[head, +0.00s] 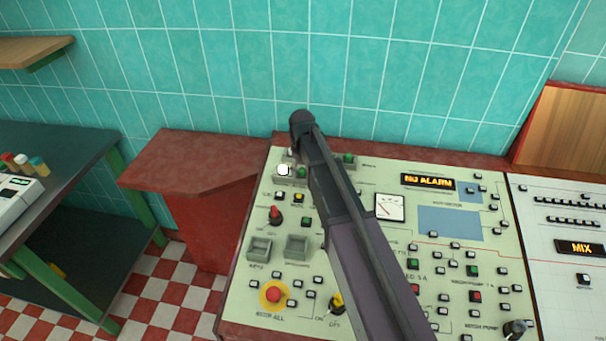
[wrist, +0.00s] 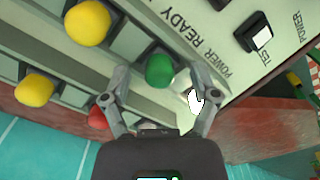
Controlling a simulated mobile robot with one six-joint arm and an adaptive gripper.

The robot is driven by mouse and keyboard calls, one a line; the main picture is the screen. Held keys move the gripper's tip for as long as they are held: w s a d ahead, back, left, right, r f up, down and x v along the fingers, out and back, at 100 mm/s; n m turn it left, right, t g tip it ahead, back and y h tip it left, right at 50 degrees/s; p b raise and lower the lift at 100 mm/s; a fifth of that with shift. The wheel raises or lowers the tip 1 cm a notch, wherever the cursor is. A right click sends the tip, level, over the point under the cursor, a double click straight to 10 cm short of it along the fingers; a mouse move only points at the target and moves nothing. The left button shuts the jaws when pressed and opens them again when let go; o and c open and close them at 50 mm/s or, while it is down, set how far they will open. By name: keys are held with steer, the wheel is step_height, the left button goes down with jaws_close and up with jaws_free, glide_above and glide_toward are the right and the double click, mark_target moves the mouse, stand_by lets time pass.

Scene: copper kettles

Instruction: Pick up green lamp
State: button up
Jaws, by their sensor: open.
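The green lamp (wrist: 160,69) is a round green knob on the panel, seen in the wrist view between the two fingers of my gripper (wrist: 160,78). The fingers are spread apart, one on each side of it. Whether either finger touches it I cannot tell. A white lamp (wrist: 183,80) sits just right of the green one, close to the right finger. In the head view a green lamp (head: 302,172) shows beside a bright white lamp (head: 284,169), next to my arm. My fingers are hidden there behind the arm.
The pale control panel (head: 330,250) carries many buttons and switches. A red ledge (head: 190,155) and a dark table (head: 75,150) stand to the left.

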mark_target(303, 170)
steer(key=c, duration=1)
steer(key=shift+r, duration=0.1)
step_height(303, 170, up, 3)
steer(key=p, duration=0.3)
steer(key=shift+r, duration=0.1)
steer(key=shift+s+r+p, duration=0.2)
steer(key=shift+r+p, duration=0.1)
steer(key=shift+p, duration=0.2)
steer(key=s+d, duration=0.3)
steer(key=s, duration=0.4)
steer(key=s+d+r+p, duration=0.1)
steer(key=s+d, duration=0.2)
steer(key=s, duration=0.4)
steer(key=shift+s, duration=0.2)
